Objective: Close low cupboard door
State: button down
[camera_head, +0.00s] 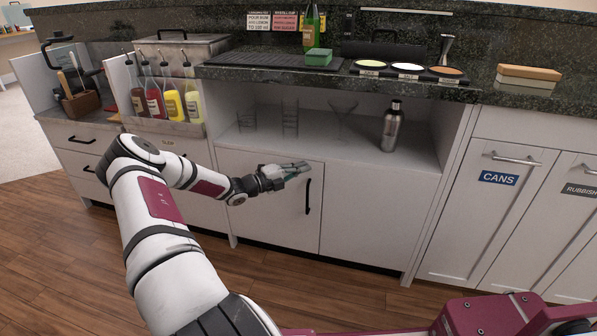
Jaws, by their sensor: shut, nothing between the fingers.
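The low cupboard under the counter has a white left door (265,215) with a black vertical handle (308,196) near its right edge. A plain white panel (375,220) stands to the right of it. The left door looks about flush with this panel; I cannot tell whether a small gap is left. My gripper (303,168) is shut and empty. It is in front of the door's upper part, just above the handle, pointing right. I cannot tell whether it touches the door. My forearm hides part of the door's left side.
An open shelf (350,145) above the door holds a metal shaker (392,127) and wire racks. Bottles (172,103) stand in a rail at left. The CANS cupboard (490,210) is at right. Wooden floor (75,260) is clear at left.

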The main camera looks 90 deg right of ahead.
jog(key=shift+d, duration=0.3)
jog(key=shift+w+a+p, duration=0.2)
jog(key=shift+a+p, duration=0.25)
jog(key=shift+a, duration=0.05)
jog(key=s+a+p+v, duration=0.1)
jog(key=p+v, duration=0.3)
jog(key=v, duration=0.8)
jog(key=shift+a, duration=0.65)
jog(key=shift+w, duration=0.1)
